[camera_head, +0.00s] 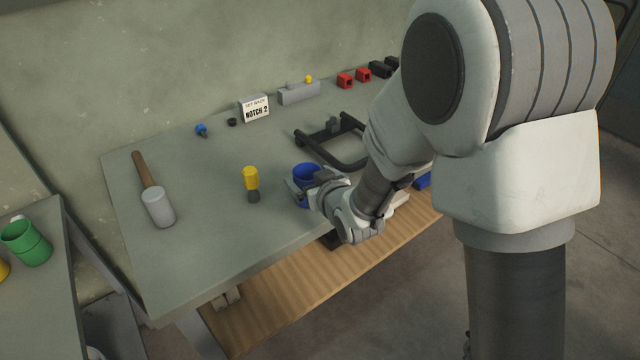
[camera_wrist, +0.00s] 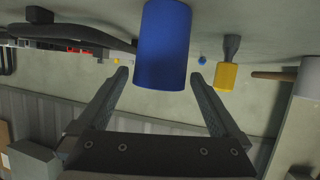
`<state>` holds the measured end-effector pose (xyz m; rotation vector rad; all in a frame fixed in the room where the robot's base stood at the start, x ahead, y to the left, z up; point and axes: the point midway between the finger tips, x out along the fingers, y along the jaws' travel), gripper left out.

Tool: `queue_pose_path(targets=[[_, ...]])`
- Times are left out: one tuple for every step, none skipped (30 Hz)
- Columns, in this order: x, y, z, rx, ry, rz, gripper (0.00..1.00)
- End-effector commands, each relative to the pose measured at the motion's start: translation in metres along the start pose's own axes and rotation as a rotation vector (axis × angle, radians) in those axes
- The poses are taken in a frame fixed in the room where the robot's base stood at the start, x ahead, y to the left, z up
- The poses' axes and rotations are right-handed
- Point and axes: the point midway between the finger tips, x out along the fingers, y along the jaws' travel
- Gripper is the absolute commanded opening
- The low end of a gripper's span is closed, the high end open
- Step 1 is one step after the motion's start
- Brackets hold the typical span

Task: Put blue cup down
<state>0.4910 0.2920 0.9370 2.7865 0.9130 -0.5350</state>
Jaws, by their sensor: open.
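The blue cup (camera_head: 306,174) stands on the grey table (camera_head: 215,235) near its front edge, left of the black frame. My gripper (camera_head: 300,190) is at the cup, and my wrist hides part of it in the head view. In the wrist view the blue cup (camera_wrist: 161,45) lies between and just beyond the fingertips of my gripper (camera_wrist: 158,80). The fingers are spread wide, with a gap visible on both sides of the cup.
A yellow-headed tool (camera_head: 251,178) stands left of the cup. A mallet (camera_head: 157,205) lies farther left. A black frame (camera_head: 335,142) is behind right. A sign (camera_head: 255,108) and small parts line the back. A green cup (camera_head: 26,243) is on another surface.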

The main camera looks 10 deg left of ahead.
Motion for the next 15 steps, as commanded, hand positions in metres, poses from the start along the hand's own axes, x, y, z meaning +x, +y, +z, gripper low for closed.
queue_pose_path(targets=[[-0.013,0.001,-0.001,0.001,0.002,0.001,1.00],[-0.019,0.001,-0.001,0.001,0.001,0.002,1.00],[-0.027,0.001,-0.002,0.001,0.002,0.002,1.00],[-0.032,0.001,-0.001,0.001,0.001,0.001,1.00],[-0.037,0.001,-0.001,0.001,0.001,0.001,1.00],[-0.044,0.000,-0.001,0.001,0.001,0.001,1.00],[-0.048,0.000,-0.001,0.001,0.001,0.001,1.00],[-0.052,0.001,-0.001,0.001,0.001,0.001,1.00],[-0.056,0.001,-0.001,0.001,0.001,0.001,1.00],[-0.059,0.001,-0.001,0.001,0.001,0.001,1.00],[-0.062,0.001,-0.001,0.001,0.001,0.001,1.00],[-0.065,0.000,-0.001,0.001,0.001,0.001,1.00],[-0.066,0.000,0.000,0.001,0.001,0.001,1.00],[-0.068,0.000,0.000,0.001,0.001,0.001,1.00],[-0.069,0.000,0.000,0.001,0.001,0.001,1.00]])
